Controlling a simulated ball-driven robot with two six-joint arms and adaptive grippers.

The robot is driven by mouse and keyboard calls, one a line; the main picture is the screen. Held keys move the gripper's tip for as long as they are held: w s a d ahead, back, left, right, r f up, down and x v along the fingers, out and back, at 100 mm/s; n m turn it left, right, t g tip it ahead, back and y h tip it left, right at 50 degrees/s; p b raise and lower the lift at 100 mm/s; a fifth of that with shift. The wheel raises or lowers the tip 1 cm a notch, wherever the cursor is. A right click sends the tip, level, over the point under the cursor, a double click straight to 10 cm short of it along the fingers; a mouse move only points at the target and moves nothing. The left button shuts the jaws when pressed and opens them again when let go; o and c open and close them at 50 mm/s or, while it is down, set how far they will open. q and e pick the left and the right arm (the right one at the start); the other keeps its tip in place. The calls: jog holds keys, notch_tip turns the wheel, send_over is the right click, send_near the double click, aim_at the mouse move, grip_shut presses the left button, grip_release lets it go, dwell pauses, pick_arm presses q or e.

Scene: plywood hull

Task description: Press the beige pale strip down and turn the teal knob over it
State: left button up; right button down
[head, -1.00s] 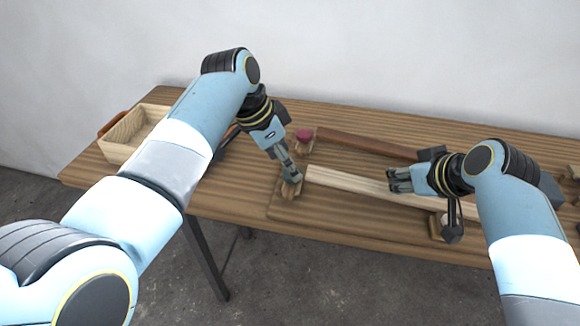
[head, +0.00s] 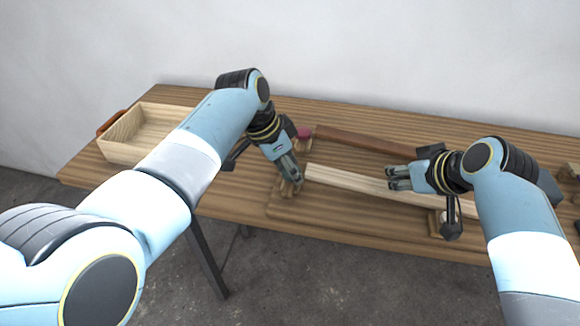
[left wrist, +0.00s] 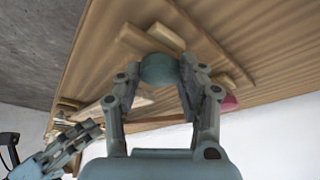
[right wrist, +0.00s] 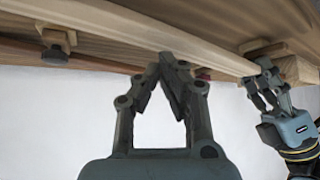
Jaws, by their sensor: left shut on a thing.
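The pale beige strip (head: 345,180) lies lengthwise on a wooden board (head: 320,212) on the bench; it crosses the right wrist view (right wrist: 120,28). The teal knob (left wrist: 160,68) is a round ball between my left gripper's fingers, beside the strip's left end; the fingers hide it in the head view. My left gripper (head: 293,182) is shut on it, pointing down. My right gripper (head: 391,179) is at the strip's middle. Its fingertips come together in the right wrist view (right wrist: 166,62), with nothing seen between them. I cannot tell whether they touch the strip.
A magenta knob (head: 304,133) and a red-brown strip (head: 365,143) lie behind. An open wooden box (head: 125,152) is at the bench's left end. Bench between box and board is mostly clear.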

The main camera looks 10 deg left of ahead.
pick_arm(q)
jog(key=shift+c, duration=1)
pick_arm(e)
jog(key=shift+f, duration=0.15)
jog(key=shift+f, duration=0.65)
jog(key=shift+s+f, duration=0.1)
pick_arm(q)
jog(key=o, duration=1.2)
jog(key=shift+a, duration=0.1)
